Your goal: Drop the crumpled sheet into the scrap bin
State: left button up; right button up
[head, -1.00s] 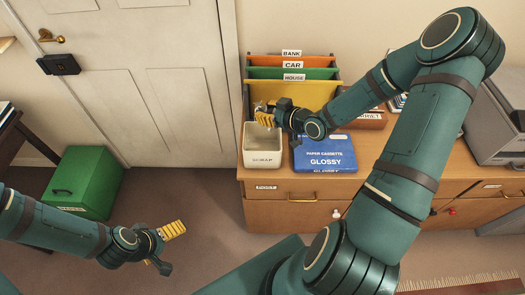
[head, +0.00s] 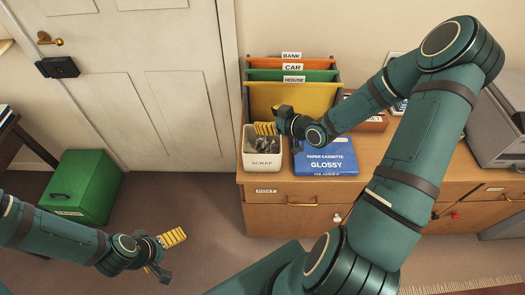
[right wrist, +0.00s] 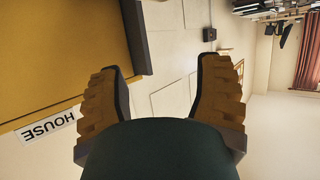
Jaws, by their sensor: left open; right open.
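The white scrap bin (head: 250,165), labelled SCRAP, stands on the cabinet's left end in the head view. A grey crumpled sheet (head: 262,145) lies inside it, below the rim. My right gripper (head: 268,119) is just above the bin, with its yellow fingers over the sheet. In the right wrist view, its fingers (right wrist: 163,78) are apart with nothing between them. My left gripper (head: 172,252) is open and empty, low over the floor at the lower left.
Coloured file folders (head: 318,95) stand behind the bin. A green box (head: 80,187) stands on the floor by the door.

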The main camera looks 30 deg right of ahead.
jog(key=v, duration=1.1)
jog(key=shift+s, duration=0.25)
jog(key=shift+s+d+r, duration=0.1)
